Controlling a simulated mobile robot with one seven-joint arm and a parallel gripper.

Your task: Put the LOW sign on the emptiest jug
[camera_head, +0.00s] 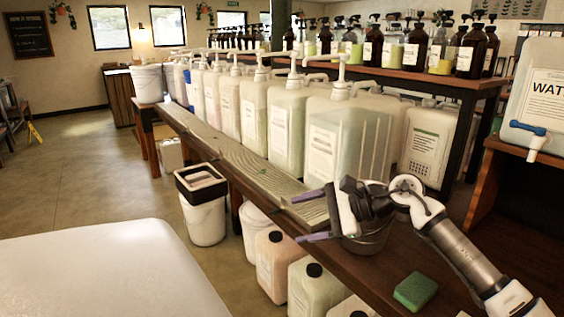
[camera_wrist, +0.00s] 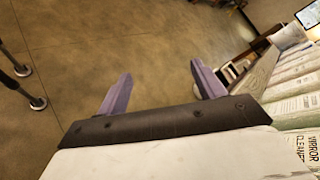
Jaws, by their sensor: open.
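A row of translucent pump jugs runs along the wooden bench, from the large nearest jug (camera_head: 335,135) past a second jug (camera_head: 287,125) and a third jug (camera_head: 253,115) to the far left. Their fill levels are hard to read, so I cannot tell which is emptiest. I cannot make out a LOW sign in either view. My gripper (camera_head: 305,216) is open and empty, its purple fingers pointing left over the bench's front edge, in front of the nearest jug. In the wrist view my gripper (camera_wrist: 161,75) has its fingers apart with only floor between them.
A metal bucket (camera_head: 372,240) stands partly hidden behind my gripper. A green sponge (camera_head: 415,291) lies on the bench. A water container (camera_head: 538,95) stands at the right. Capped jugs (camera_head: 279,262) and a white bin (camera_head: 204,218) stand on the floor below. The left floor is open.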

